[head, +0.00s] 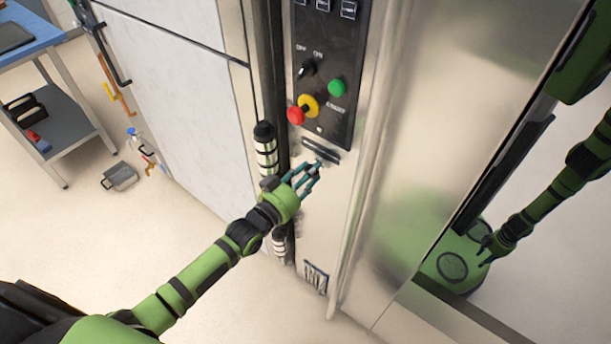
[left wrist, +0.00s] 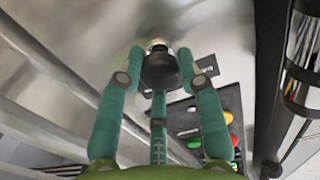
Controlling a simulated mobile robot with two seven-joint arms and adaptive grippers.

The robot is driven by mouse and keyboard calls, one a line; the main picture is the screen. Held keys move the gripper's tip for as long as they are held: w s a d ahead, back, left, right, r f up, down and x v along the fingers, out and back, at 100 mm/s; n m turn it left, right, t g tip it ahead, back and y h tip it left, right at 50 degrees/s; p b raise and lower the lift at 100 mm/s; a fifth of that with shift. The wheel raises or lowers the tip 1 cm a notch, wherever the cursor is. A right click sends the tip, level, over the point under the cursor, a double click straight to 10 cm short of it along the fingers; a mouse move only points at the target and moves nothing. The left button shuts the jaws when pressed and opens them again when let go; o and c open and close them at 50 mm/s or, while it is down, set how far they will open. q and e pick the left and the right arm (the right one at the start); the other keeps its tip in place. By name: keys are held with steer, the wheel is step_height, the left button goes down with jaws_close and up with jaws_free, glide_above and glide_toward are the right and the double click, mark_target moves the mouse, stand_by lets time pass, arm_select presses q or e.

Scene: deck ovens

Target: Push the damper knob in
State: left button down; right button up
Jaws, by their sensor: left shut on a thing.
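The damper knob (left wrist: 160,70) is a dark round knob on a short metal stem against the steel oven front, in the left wrist view. My left gripper (left wrist: 159,62) has its teal fingers around it and is shut on it. In the head view, my left gripper (head: 314,168) is at the narrow steel panel (head: 318,225), just below the black control panel (head: 329,60). There the fingers largely hide the knob. How far the knob stands out from the panel is hard to tell. My right gripper is not in view.
Reflective steel is at right; a shelved table (head: 60,120) is far left.

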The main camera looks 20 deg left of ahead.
arm_select(q)
steer(key=shift+w+r, duration=0.1)
steer(key=shift+r, duration=0.45)
steer(key=c, duration=0.8)
jaws_free()
steer(key=shift+c, duration=0.2)
steer(key=shift+f, duration=0.15)
steer(key=v, duration=1.2)
